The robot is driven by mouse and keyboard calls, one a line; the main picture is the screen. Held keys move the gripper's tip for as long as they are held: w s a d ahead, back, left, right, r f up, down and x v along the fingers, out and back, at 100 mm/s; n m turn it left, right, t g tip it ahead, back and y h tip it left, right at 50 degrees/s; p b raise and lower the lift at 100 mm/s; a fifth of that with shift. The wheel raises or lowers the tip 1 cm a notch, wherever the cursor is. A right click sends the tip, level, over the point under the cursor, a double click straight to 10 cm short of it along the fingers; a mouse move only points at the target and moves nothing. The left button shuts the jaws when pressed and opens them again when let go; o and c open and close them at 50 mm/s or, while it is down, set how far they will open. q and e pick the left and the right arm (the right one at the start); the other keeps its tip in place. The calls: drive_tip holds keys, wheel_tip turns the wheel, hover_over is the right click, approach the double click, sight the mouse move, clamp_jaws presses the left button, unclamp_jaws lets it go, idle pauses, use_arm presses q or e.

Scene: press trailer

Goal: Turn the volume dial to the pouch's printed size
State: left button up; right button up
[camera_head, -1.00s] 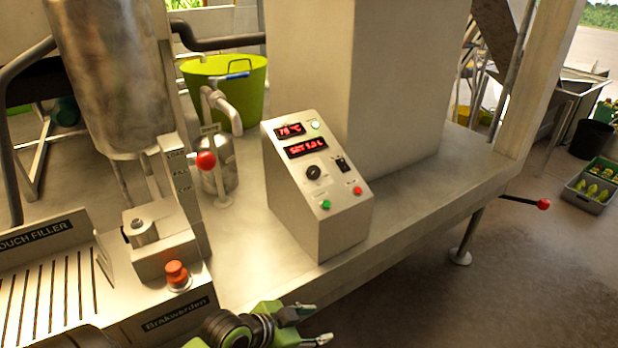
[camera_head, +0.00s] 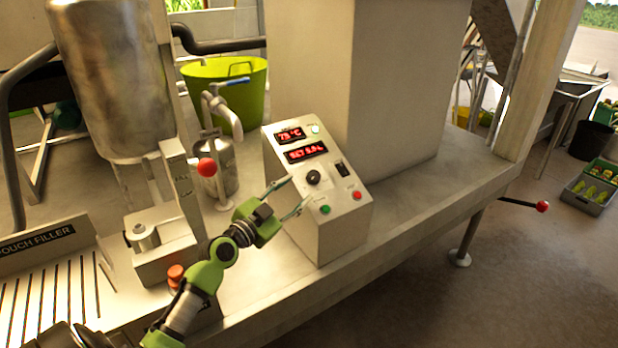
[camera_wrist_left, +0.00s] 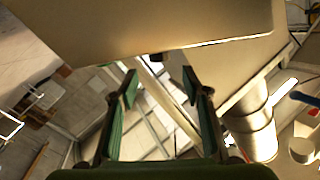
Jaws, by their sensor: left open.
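The control box (camera_head: 335,222) stands on the steel bench with a sloped front panel. Its black volume dial (camera_head: 313,177) sits below two red displays. The upper display (camera_head: 290,135) seems to read 75 °C; the lower display (camera_head: 306,152) starts with SET, its digits hard to read. My left gripper (camera_head: 290,197) is open and empty, its fingers just left of the panel and a little below the dial, apart from the dial. In the left wrist view, the open fingers (camera_wrist_left: 160,85) have nothing between them. I cannot make out a pouch. My right gripper is not in view.
Green (camera_head: 325,209) and red (camera_head: 357,195) buttons and a black switch (camera_head: 342,170) lie close to the dial. A red-knobbed lever (camera_head: 207,167) and the pouch filler (camera_head: 163,250) stand to the left. The bench right of the box is clear.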

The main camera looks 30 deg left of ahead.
sight(311, 179)
use_arm(q)
drive_tip(key=w, duration=0.6)
drive_tip(key=shift+w+d+p, duration=0.15)
drive_tip(key=shift+w+p, duration=0.15)
drive_tip(key=shift+w, duration=0.1)
drive_tip(key=c, duration=1.1)
